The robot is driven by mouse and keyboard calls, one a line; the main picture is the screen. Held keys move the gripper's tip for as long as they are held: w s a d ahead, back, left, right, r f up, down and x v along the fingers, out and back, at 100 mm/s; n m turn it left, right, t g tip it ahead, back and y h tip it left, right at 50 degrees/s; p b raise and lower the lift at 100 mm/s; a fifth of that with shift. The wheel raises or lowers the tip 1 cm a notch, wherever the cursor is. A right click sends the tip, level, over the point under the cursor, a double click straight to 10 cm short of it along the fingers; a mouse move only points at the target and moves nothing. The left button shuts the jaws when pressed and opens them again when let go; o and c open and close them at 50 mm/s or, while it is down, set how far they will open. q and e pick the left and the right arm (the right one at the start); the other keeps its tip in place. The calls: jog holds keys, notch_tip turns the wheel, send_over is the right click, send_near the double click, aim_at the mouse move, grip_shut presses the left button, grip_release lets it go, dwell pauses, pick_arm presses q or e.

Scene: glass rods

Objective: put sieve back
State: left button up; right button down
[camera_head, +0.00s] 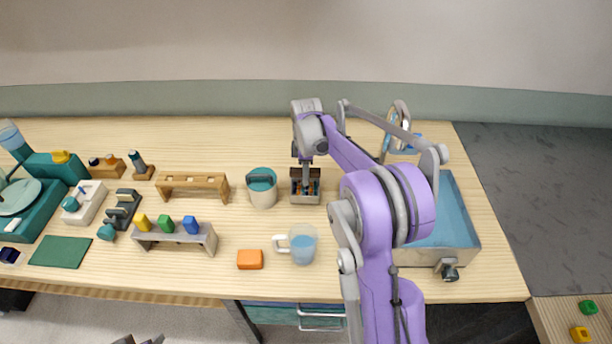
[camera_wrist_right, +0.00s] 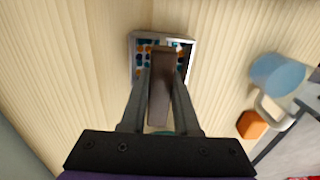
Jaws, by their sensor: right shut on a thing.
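My right gripper (camera_head: 306,160) points down over a small grey tray (camera_head: 305,199) near the middle of the table. In the right wrist view the gripper (camera_wrist_right: 160,85) is shut on a brown, narrow block-like piece (camera_wrist_right: 160,70), perhaps the sieve seen edge-on. The piece lies over the tray (camera_wrist_right: 131,60), which holds small blue, orange and white bits. I cannot tell whether it touches the tray. Grey tips at the bottom edge of the head view (camera_head: 140,340) may be my left gripper; its state is unclear.
A teal-topped white canister (camera_head: 263,190) stands just left of the tray. A glass mug (camera_head: 302,246) and orange block (camera_head: 250,260) are in front. A wooden rack (camera_head: 192,182) stands left. A water basin (camera_head: 460,252) is on the right, partly behind my arm.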

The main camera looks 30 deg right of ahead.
jog(key=shift+f, duration=0.4)
jog(key=shift+f, duration=0.2)
jog(key=c, duration=0.6)
grip_release()
jog(key=shift+c, duration=0.2)
